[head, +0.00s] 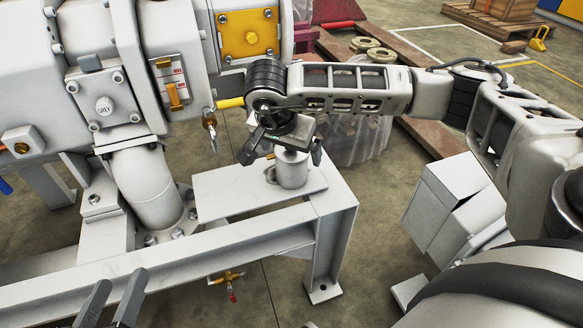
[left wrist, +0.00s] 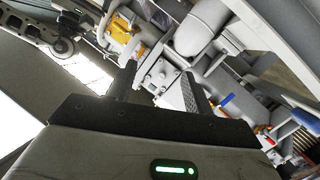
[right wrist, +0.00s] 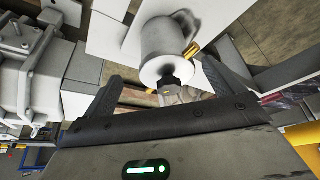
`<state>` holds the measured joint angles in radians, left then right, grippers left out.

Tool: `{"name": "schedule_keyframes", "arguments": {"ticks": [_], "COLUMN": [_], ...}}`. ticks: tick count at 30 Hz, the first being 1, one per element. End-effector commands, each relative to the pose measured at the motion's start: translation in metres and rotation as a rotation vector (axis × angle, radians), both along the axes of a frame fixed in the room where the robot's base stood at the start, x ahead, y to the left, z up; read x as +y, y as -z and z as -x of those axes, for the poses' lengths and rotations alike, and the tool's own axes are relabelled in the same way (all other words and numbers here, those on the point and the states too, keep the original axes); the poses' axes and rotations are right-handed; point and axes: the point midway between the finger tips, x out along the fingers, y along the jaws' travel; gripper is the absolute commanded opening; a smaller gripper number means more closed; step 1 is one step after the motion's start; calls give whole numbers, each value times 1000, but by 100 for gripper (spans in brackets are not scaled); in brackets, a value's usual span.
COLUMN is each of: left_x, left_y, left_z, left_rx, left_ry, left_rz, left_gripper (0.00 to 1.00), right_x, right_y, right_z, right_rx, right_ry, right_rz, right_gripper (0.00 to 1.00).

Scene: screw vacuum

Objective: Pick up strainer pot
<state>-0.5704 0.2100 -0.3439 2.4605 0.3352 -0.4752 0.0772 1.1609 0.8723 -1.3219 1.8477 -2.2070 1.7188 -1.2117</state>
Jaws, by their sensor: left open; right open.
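In the right wrist view the pot (right wrist: 165,40) has a black knob (right wrist: 171,81) at the end facing me. My right gripper (head: 284,157) is open above the pot. Its fingers (right wrist: 166,88) show on either side of the knob in the right wrist view, with the jaws empty. Part of the pot's top is hidden by the gripper in the head view. My left gripper (head: 108,305) is open and empty at the lower left, away from the pot.
The white ledge (head: 225,190) joins a steel frame. Large grey machinery (head: 110,80) with a yellow plate (head: 248,33) rises on the left. A small brass valve (head: 228,278) hangs below the frame. A wooden pallet (head: 490,18) lies far back right.

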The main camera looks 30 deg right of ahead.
Motion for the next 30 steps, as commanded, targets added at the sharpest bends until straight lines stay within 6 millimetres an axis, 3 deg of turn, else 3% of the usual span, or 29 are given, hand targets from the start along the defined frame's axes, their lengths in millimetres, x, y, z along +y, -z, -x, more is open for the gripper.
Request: {"name": "schedule_keyframes", "arguments": {"ticks": [8, 12, 17, 22, 28, 29, 30], "left_x": [-3, -5, -5, -5, -5, -5, -5], "left_y": [6, 0, -13, -14, -12, -12, -11], "left_z": [1, 1, 0, 0, 0, 0, 0], "left_rx": [1, -11, -36, -37, -32, -32, -30], "left_ry": [8, 14, 17, 16, 16, 16, 17], "left_rz": [61, 112, 142, 143, 139, 138, 138], "left_gripper": [52, 52, 52, 52, 52, 52, 52], "right_x": [-6, -11, -14, -14, -14, -14, -14], "right_y": [31, 47, 52, 51, 51, 51, 49], "right_z": [-11, -15, -17, -17, -17, -17, -18], "right_rx": [3, 2, 1, 1, 1, 1, -2], "right_ry": [2, 2, -1, 0, 0, 0, 0], "right_rz": [0, 0, -1, -1, -1, -1, -1], "right_gripper": [93, 93, 93, 93, 38, 32, 31]}}
